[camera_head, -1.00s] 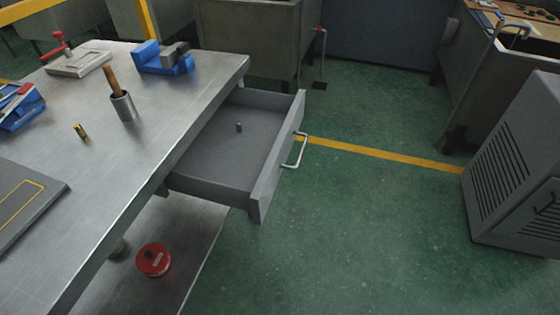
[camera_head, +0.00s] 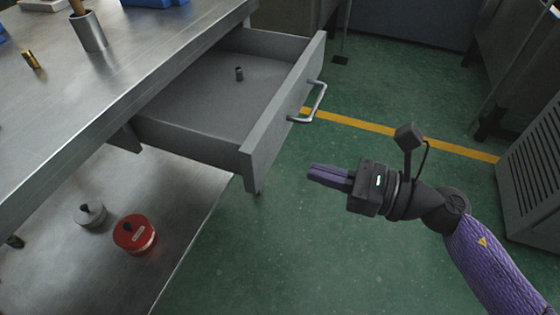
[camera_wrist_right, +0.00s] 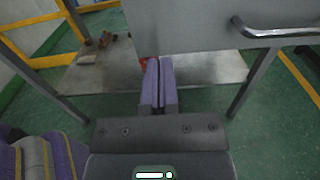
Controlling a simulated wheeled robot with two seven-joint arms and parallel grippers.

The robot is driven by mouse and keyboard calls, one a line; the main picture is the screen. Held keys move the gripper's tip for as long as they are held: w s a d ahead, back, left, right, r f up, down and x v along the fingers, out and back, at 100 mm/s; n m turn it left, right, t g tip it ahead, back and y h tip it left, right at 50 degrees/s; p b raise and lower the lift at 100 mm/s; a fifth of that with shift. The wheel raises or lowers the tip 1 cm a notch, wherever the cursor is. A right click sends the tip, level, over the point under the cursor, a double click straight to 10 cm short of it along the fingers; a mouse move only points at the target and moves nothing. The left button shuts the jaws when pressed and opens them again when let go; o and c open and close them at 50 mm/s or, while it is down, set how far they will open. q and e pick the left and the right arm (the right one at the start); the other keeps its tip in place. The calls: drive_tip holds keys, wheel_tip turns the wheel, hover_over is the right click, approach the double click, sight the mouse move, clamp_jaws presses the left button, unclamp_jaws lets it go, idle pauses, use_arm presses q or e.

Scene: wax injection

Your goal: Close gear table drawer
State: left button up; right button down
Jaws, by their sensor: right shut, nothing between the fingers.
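The grey gear table drawer (camera_head: 205,95) is pulled out from under the metal table top (camera_head: 110,120). A small dark cylinder (camera_head: 239,74) stands inside it. The drawer front has a silver bar handle (camera_head: 312,103). My right gripper (camera_head: 315,173) is shut and empty, in front of and below the drawer front, apart from it. In the right wrist view its fingers (camera_wrist_right: 158,85) are together, with the drawer front (camera_wrist_right: 200,22) and handle (camera_wrist_right: 275,30) above right. My left gripper is not in view.
A metal cup (camera_head: 90,32) and a brass piece (camera_head: 31,59) stand on the table top. A red round container (camera_head: 134,235) and a grey one (camera_head: 90,214) are on the lower shelf (camera_head: 180,205). Green floor (camera_head: 290,260) lies open before the drawer. A vented grey cabinet (camera_head: 535,175) stands at right.

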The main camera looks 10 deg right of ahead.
sight(265, 157)
drive_tip(key=x, duration=0.5)
drive_tip(key=shift+w+a, duration=0.25)
drive_tip(key=shift+a, duration=0.05)
drive_tip(key=shift+w+a, duration=0.2)
drive_tip(key=shift+a, duration=0.1)
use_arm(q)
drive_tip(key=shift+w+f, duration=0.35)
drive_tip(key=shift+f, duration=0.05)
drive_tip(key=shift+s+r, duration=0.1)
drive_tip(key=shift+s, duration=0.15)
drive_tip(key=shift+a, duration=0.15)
use_arm(e)
drive_tip(key=shift+w+a, duration=0.1)
